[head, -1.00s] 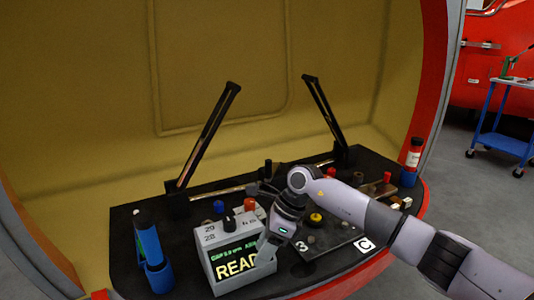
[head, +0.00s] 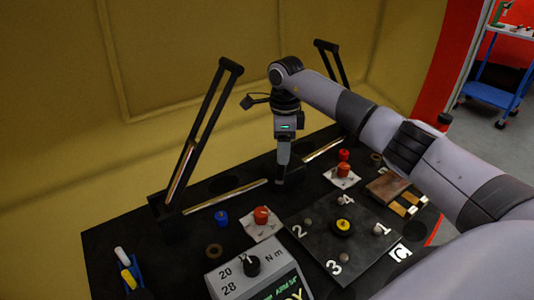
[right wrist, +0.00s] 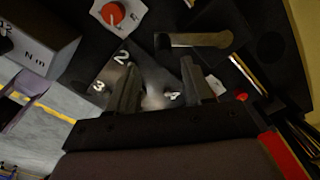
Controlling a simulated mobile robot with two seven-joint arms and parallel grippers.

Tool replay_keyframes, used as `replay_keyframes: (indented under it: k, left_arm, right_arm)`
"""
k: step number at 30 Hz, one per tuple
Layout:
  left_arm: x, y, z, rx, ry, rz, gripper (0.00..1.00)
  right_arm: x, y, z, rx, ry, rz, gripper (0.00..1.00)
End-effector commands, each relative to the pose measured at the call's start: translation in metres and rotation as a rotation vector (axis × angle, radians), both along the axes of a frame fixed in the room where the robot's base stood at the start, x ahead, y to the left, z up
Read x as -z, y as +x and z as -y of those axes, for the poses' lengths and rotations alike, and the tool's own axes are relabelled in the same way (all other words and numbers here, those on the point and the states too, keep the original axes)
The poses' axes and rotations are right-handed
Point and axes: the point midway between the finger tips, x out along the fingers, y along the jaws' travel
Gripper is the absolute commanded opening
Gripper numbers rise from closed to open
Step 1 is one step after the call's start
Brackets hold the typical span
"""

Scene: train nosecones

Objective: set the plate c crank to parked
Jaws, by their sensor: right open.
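The dark plate (head: 318,255) bears numbers 1 to 4, several round studs and a yellow-and-black knob (head: 343,226). A white C tag (head: 400,252) sits by its right corner. My right gripper (head: 283,158) points down behind the plate, above the black bench. In the right wrist view its two fingers (right wrist: 158,78) are apart, with nothing seen between them but the plate (right wrist: 152,72) beyond. My left gripper is not in view.
Two upright black wiper-like arms (head: 200,135) stand at the back. A torque box (head: 240,275), red knobs (head: 261,214) on white plates, a blue knob (head: 221,218) and a copper-coloured block (head: 387,184) surround the plate. A blue holder (head: 132,272) stands at left.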

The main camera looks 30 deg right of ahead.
Motion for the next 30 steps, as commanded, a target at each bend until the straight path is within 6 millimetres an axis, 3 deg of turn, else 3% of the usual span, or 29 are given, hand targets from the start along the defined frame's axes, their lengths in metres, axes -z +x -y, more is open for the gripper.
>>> replay_keyframes:
  k: [7, 19, 30]
  left_arm:
    - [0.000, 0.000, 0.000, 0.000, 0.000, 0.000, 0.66]
    - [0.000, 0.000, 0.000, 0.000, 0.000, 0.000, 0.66]
    - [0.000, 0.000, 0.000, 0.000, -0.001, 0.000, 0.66]
  right_arm:
    - [0.010, 0.000, -0.001, 0.000, 0.001, -0.002, 0.51]
    - [0.065, -0.001, -0.001, 0.000, 0.002, -0.002, 0.51]
    - [0.072, 0.000, -0.001, 0.000, 0.002, 0.001, 0.51]
